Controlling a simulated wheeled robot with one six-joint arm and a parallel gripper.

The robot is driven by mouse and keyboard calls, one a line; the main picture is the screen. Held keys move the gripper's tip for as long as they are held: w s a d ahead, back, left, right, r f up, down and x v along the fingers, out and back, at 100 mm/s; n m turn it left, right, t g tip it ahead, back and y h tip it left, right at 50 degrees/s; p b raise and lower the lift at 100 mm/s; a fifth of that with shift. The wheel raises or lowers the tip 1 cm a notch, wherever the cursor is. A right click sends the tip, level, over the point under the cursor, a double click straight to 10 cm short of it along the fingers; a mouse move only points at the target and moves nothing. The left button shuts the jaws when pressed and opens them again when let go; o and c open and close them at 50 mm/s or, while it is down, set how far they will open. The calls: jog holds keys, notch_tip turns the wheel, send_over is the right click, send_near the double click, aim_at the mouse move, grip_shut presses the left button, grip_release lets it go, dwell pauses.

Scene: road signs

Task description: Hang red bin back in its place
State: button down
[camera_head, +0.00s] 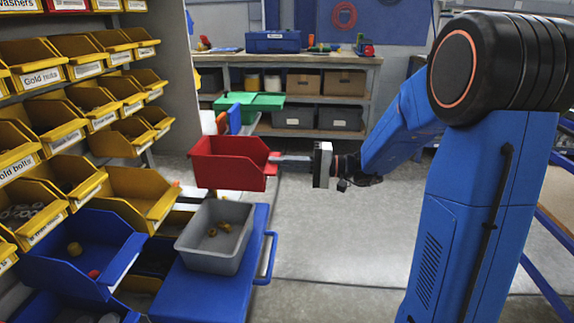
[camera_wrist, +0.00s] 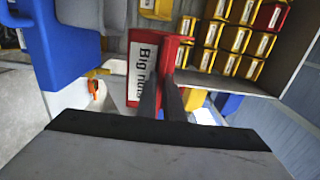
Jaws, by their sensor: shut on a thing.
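The red bin (camera_head: 228,165) hangs in the air in the head view, roughly upright, above and behind a grey bin. My gripper (camera_head: 277,163) comes from the right and is shut on the right side of the red bin. In the wrist view the two dark fingers (camera_wrist: 165,100) close on the red bin's edge. The red bin's front (camera_wrist: 132,95) has a white label reading "Big nuts" there. The rack of yellow bins (camera_head: 70,130) stands to the left, apart from the red bin. I cannot tell which spot on the rack is free.
A blue cart (camera_head: 210,295) carries the grey bin (camera_head: 215,237) with a few small brownish parts. A large blue bin (camera_head: 75,255) sits low on the rack. A workbench (camera_head: 300,60) stands at the back. Open floor (camera_head: 330,240) lies right of the cart.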

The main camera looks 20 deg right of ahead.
jog(key=x, duration=2.5)
jog(key=shift+f, duration=0.2)
dwell(1.0)
dwell(0.4)
jog(key=shift+f, duration=0.95)
dwell(0.7)
dwell(0.3)
jog(key=c, duration=1.8)
grip_release()
